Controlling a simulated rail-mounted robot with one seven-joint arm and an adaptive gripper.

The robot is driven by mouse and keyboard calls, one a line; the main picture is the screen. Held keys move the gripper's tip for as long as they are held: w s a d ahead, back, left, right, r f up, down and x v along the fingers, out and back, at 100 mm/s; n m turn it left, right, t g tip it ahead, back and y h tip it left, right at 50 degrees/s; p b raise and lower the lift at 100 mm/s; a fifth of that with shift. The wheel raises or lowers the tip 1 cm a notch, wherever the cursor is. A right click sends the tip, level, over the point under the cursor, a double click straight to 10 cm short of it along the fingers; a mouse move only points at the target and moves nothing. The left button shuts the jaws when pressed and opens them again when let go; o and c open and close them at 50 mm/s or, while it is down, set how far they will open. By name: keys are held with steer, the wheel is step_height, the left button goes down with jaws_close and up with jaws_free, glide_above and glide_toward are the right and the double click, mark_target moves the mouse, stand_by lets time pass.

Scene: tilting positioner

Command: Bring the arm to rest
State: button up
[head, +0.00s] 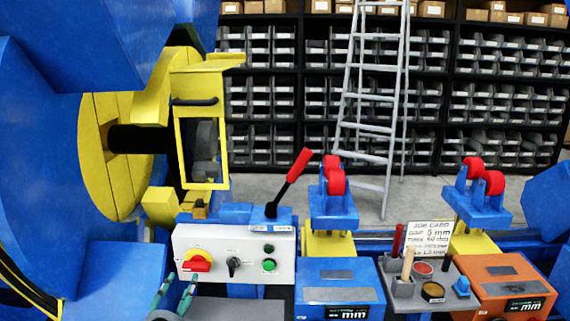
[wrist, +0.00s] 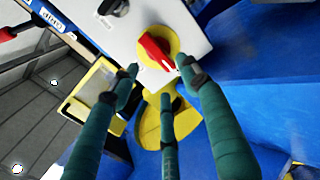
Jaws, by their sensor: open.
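My gripper shows at the lower left of the head view (head: 173,285), its teal fingers beside the left edge of the white control box (head: 215,282). In the wrist view my gripper (wrist: 160,82) has three teal fingers spread apart, with nothing between them. The red rotary switch on its yellow round plate (head: 197,262) is on the control box front. The switch also shows just beyond the fingertips in the wrist view (wrist: 155,52). I cannot tell how far the fingertips are from it. Most of my arm is hidden in the head view.
A large blue positioner with a yellow round plate (head: 105,175) fills the left. A lever with a red grip (head: 290,180) stands behind the box. Roller stands with red wheels (head: 333,200), a blue box (head: 340,285) and an orange box (head: 505,283) are rightward. A ladder (head: 370,95) stands behind.

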mark_target(190, 268)
steer(key=w, duration=0.7)
steer(key=shift+w, duration=0.25)
